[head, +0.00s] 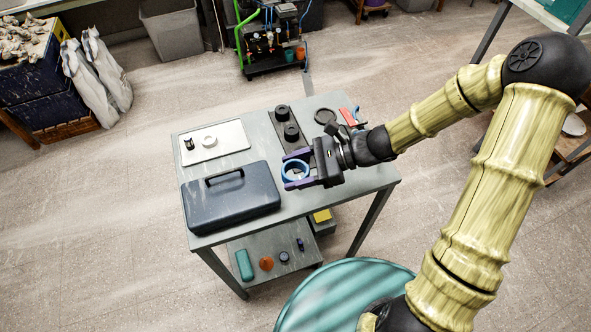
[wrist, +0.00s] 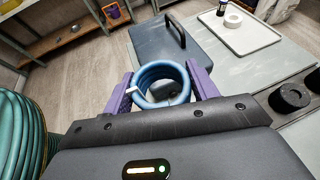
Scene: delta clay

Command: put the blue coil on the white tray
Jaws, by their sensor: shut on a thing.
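My gripper (head: 297,170) is shut on the blue coil (head: 296,170), which it holds above the table to the right of the dark case. In the wrist view the blue coil (wrist: 163,83) sits between the two purple fingers. The white tray (head: 214,142) lies at the back left of the table. A white ring (head: 209,141) and a small black item (head: 189,143) stand on it. The white tray also shows at the upper right of the wrist view (wrist: 250,42).
A dark blue case (head: 232,200) with a handle lies in front of the tray, left of the coil. Black round pieces (head: 291,132) on a dark strip and a black ring (head: 325,116) are at the back right. The grey table (head: 256,135) is bare between tray and strip.

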